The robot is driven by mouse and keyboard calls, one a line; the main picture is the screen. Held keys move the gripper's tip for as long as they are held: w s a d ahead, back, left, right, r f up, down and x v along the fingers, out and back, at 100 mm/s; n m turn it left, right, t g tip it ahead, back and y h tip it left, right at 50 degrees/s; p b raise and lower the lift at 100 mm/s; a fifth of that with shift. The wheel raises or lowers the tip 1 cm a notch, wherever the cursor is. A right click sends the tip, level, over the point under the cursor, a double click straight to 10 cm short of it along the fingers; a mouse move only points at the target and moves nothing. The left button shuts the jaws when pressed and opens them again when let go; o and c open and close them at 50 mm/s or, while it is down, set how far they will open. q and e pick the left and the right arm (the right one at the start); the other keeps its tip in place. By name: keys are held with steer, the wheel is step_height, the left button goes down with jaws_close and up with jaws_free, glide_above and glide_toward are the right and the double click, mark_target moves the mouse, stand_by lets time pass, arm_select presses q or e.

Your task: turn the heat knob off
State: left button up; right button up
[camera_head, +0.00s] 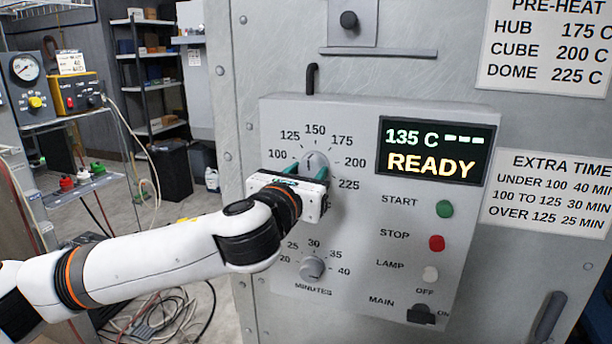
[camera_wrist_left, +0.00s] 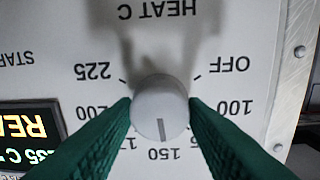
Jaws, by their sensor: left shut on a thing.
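The heat knob (camera_head: 313,162) is a round grey dial on the control panel, ringed by numbers from 100 to 225. In the left wrist view, which is upside down, the knob (camera_wrist_left: 160,104) has its dark pointer line near 150. The OFF mark (camera_wrist_left: 229,65) is on the far side of the 100 mark. My left gripper (camera_head: 304,172) reaches the panel from the left, and its green fingers (camera_wrist_left: 160,120) are shut on the knob's two sides. In the head view the gripper hides the lower dial marks. My right gripper is not in view.
The display (camera_head: 435,152) reads 135 C and READY. The minutes knob (camera_head: 312,267) sits below my gripper. Green start (camera_head: 445,209), red stop (camera_head: 437,243) and lamp (camera_head: 430,273) buttons and the main switch (camera_head: 421,314) are to the right. A door handle (camera_head: 549,318) is at lower right.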

arm_select(q)
steer(key=n+b, duration=0.1)
steer(key=n, duration=0.5)
steer(key=shift+f, duration=0.1)
steer(key=n, duration=0.5)
steer(key=shift+n+b, duration=0.35)
steer(key=shift+n, duration=0.05)
steer(key=n, duration=0.5)
steer(key=shift+d+n+y, duration=0.1)
steer(key=shift+n+y, duration=0.2)
steer(key=n, duration=0.5)
steer(key=shift+n, duration=0.4)
steer(key=o, duration=1)
